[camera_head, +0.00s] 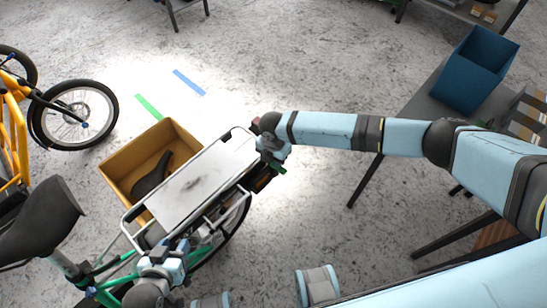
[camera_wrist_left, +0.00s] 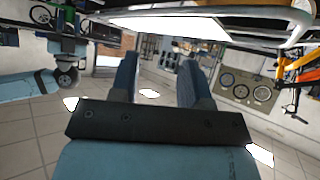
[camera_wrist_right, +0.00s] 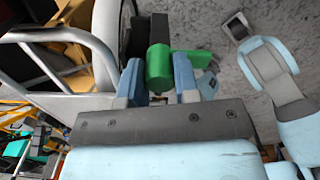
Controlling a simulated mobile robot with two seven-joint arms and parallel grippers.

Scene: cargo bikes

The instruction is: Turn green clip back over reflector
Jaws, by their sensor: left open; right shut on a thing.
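The green clip (camera_wrist_right: 158,68) shows in the right wrist view as a green cylinder with a flat green arm reaching right. It sits between the fingertips of my right gripper (camera_wrist_right: 158,82), which is shut on it. In the head view my right gripper (camera_head: 272,150) is at the far end of the bike's rear rack (camera_head: 195,181), with a bit of green beside it. A dark block is right behind the clip; I cannot make out the reflector. My left gripper (camera_head: 178,250) is open near the rack's near end; its fingers (camera_wrist_left: 158,80) hold nothing.
A wooden crate (camera_head: 118,173) with a black saddle inside stands beyond the rack. The green bike's saddle (camera_head: 38,220) is at the left, and an orange bike (camera_head: 15,130) stands behind. A table with a blue bin (camera_head: 474,72) is at the right.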

